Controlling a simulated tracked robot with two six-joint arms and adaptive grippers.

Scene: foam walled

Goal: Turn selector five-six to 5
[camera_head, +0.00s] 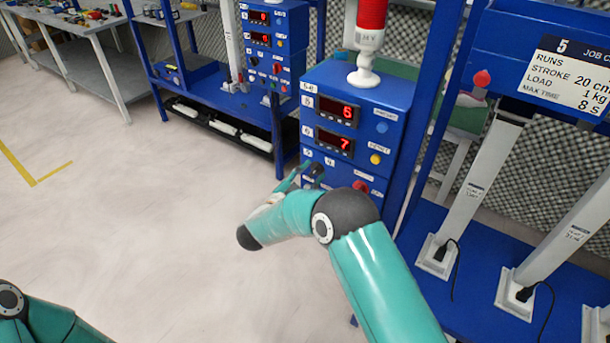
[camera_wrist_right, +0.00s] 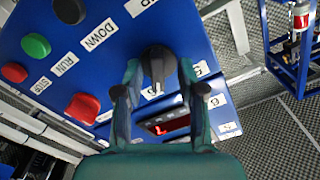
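The blue control box (camera_head: 377,110) stands right of centre in the head view, with red displays reading 5 and 7. A black selector knob (camera_wrist_right: 158,62) on its face shows in the wrist view. Small white labels (camera_wrist_right: 203,69) sit right of it there; one seems to read 5, another 6. My right gripper (camera_wrist_right: 158,80) is open, with one green finger on each side of the knob. Small gaps seem to show; contact is unclear. In the head view my right gripper (camera_head: 304,178) is partly hidden by my arm. My left gripper is out of view.
In the wrist view, red, green and black buttons sit left of the knob. A red knob (camera_head: 361,187) shows below the displays, and a red signal lamp (camera_head: 370,20) stands on the box. Another blue box (camera_head: 273,45) stands behind. Open floor lies left.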

